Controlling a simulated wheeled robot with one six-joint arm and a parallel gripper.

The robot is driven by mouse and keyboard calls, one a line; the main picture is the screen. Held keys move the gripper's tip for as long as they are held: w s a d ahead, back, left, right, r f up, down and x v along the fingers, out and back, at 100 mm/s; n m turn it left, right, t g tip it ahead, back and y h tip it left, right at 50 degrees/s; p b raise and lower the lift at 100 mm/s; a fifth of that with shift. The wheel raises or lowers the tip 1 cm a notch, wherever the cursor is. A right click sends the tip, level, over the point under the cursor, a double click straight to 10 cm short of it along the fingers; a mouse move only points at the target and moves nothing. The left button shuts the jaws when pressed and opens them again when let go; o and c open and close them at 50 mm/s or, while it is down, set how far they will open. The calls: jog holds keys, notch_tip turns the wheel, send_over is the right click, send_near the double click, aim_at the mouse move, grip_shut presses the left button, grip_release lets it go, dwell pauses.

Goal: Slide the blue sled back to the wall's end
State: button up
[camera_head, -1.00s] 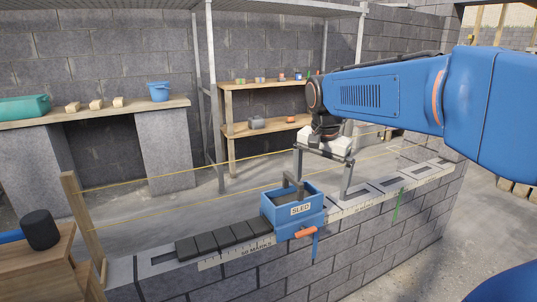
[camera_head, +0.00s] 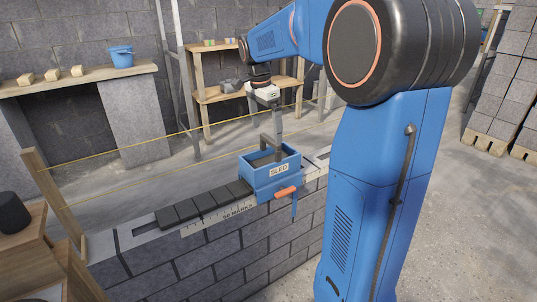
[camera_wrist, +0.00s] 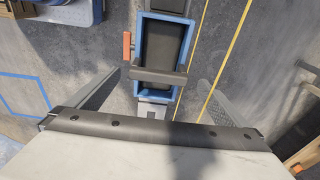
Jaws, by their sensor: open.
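The blue sled (camera_head: 263,186) is an open box labelled SLED, sitting on top of the block wall (camera_head: 215,265). It has a grey raised handle and an orange lever (camera_head: 286,192) on its front face. In the wrist view, the sled (camera_wrist: 188,48) lies below and between my spread fingers, its dark handle bar (camera_wrist: 158,75) crossing between them. My gripper (camera_wrist: 168,68) is open and empty, with a gap to each side of the bar. In the head view, my gripper (camera_head: 278,125) hangs over the sled, seen nearly edge-on, so its far finger is hidden.
Dark tiles (camera_head: 205,202) lie along the wall top left of the sled, above a marked scale strip (camera_head: 228,213). A wooden post (camera_head: 55,195) stands by the wall's left end, with yellow strings (camera_head: 130,147) running behind the wall. My arm hides the wall's right part.

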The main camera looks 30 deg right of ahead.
aim_at(250, 168)
jog(key=f, duration=0.4)
jog(key=d+f, duration=0.1)
jog(key=f, duration=0.8)
jog(key=shift+d+f, duration=0.15)
jog(key=shift+d, duration=0.15)
jog(key=c, duration=1.9)
jog(key=shift+f, duration=0.1)
jog(key=shift+a, duration=0.1)
jog(key=shift+s+a+f, duration=0.1)
jog(key=shift+s+a, duration=0.05)
jog(key=shift+a, duration=1.25)
jog(key=shift+s+a+f, duration=0.1)
jog(key=shift+a, duration=2.5)
jog(key=shift+c, duration=0.2)
jog(key=shift+a, duration=0.1)
